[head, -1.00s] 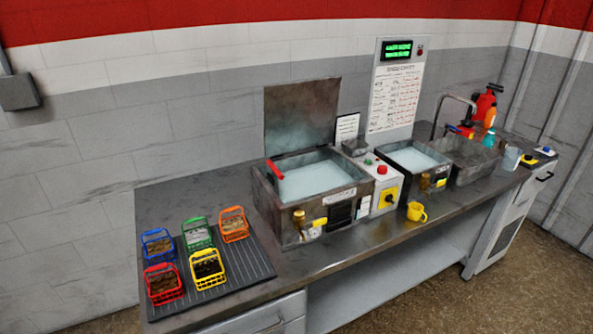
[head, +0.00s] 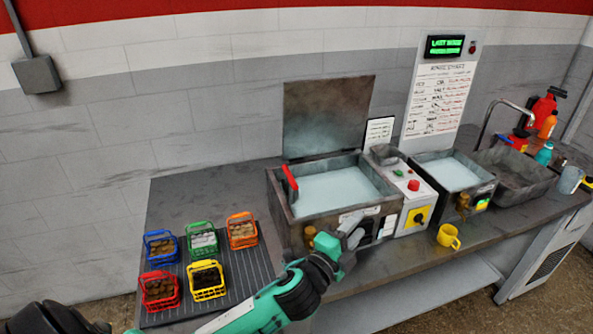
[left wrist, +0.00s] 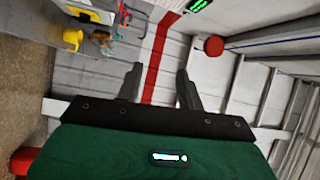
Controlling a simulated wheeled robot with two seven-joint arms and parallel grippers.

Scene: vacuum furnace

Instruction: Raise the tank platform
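The large tank (head: 290,225) is a grey metal box filled with pale liquid, its lid (head: 328,115) standing open behind it. A red handle (head: 289,180) sits at its left rim. No platform shows clearly; the liquid may hide it. My left gripper (head: 351,228) is in front of the tank's right front, near the brass valve (head: 326,243) and the dark front panel, which it partly covers. I cannot tell whether it touches. In the left wrist view my left gripper (left wrist: 161,85) has its fingers apart with nothing between them. My right gripper is not in view.
A control box with a red button (head: 413,185) and yellow switch (head: 417,216) stands right of the tank. Further right are a smaller tank (head: 428,160), a yellow mug (head: 448,236) and a sink (head: 515,180). Several coloured baskets (head: 207,278) stand on the ribbed mat at left.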

